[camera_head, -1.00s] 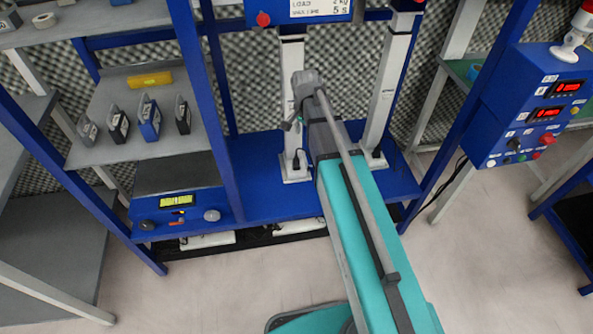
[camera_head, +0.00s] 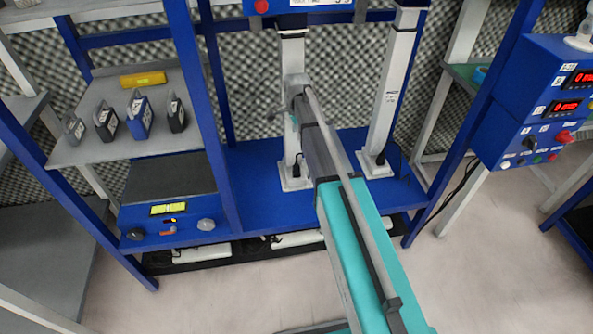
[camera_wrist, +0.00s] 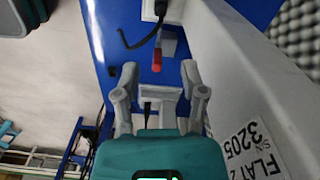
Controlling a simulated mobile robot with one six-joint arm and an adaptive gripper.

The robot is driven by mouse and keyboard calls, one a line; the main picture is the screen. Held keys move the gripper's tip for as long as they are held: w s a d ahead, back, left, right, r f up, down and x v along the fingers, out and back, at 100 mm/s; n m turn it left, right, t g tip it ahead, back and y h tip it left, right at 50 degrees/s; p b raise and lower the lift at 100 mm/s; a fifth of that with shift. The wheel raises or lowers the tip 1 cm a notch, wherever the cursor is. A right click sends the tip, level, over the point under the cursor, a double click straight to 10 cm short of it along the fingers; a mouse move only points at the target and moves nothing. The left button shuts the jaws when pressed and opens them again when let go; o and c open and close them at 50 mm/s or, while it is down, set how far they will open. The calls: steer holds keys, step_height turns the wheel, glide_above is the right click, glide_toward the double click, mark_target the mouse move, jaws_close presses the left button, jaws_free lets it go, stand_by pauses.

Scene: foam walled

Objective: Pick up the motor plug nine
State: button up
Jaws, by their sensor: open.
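A black plug with a cable (camera_wrist: 160,9) shows at the top of the wrist view, at a white fitting over the blue surface. No number can be read on it, so I cannot tell whether it is motor plug nine. In the head view a dark cord (camera_head: 297,166) shows at the foot of the left white column. My gripper (camera_wrist: 159,70) is open and empty in the wrist view, with its fingers spread over the blue surface. A small red-ended part (camera_wrist: 157,58) shows between and beyond the fingertips; whether it is within reach is unclear. The plug lies beyond the fingertips.
A white column with a printed label (camera_wrist: 250,145) stands close on the right in the wrist view. In the head view, a second white column (camera_head: 388,95), a blue control box (camera_head: 540,110) and a grey shelf with several small devices (camera_head: 75,155) flank the blue base (camera_head: 262,180).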

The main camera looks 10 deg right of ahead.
steer(key=shift+f, duration=0.15)
steer(key=b, duration=0.9)
glide_above(296, 166)
steer(key=f, duration=0.8)
steer(key=shift+w+d+f, duration=0.15)
steer(key=shift+w+d, duration=0.05)
steer(key=shift+w, duration=0.05)
steer(key=shift+f, duration=0.1)
steer(key=shift+w+a+f+b, duration=0.1)
steer(key=shift+f+b, duration=2.3)
steer(key=shift+f, duration=0.15)
jaws_close()
